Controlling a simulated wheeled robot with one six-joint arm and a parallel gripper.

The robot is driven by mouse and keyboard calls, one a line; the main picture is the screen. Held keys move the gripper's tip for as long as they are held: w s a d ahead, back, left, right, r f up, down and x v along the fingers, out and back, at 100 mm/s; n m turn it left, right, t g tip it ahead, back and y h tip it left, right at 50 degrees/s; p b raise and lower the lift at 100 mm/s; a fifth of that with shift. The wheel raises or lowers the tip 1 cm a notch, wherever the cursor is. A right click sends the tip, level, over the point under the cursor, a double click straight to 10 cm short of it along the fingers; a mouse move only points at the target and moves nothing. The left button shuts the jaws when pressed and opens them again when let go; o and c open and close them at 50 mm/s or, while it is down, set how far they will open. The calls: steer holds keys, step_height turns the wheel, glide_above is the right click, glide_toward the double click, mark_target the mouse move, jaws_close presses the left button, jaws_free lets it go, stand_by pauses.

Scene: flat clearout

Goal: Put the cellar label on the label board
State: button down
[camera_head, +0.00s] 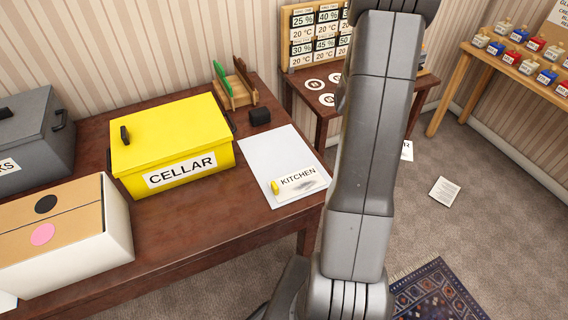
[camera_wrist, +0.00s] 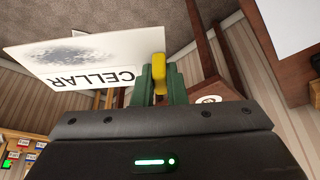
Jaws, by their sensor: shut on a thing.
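In the wrist view the cellar label (camera_wrist: 105,55), a white card with black CELLAR lettering and a grey smudge, has a yellow tab (camera_wrist: 158,68). My gripper (camera_wrist: 160,82) is shut on that tab between its green fingers. In the head view my arm hides the gripper; a white card edge with an "R" (camera_head: 407,150) shows right of the arm, apparently this label. The white board (camera_head: 268,155), apparently the label board, lies on the brown table. A kitchen label (camera_head: 300,182) with a yellow tab lies on its near part.
On the table (camera_head: 175,235) stand a yellow CELLAR box (camera_head: 170,130), a grey box (camera_head: 35,140), a white-and-tan box (camera_head: 65,235), a small black block (camera_head: 260,116) and a wooden rack (camera_head: 236,90). A paper (camera_head: 444,191) lies on the floor. The board's far part is bare.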

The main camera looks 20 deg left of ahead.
steer(key=s+a+n+y+b, duration=0.1)
steer(key=s+a+n+b, duration=0.35)
steer(key=a, duration=1.05)
steer(key=n+g+y+b, duration=0.2)
steer(key=n+b, duration=0.2)
steer(key=b, duration=0.2)
glide_above(261, 166)
steer(key=s+d, duration=0.1)
step_height(261, 166, down, 5)
steer(key=shift+d+r, duration=0.1)
steer(key=shift+f+b, duration=0.35)
steer(key=shift+f, duration=1.7)
steer(key=shift+f, duration=0.25)
steer(key=c, duration=1.5)
jaws_free()
steer(key=shift+r, duration=0.1)
steer(key=shift+o, duration=0.2)
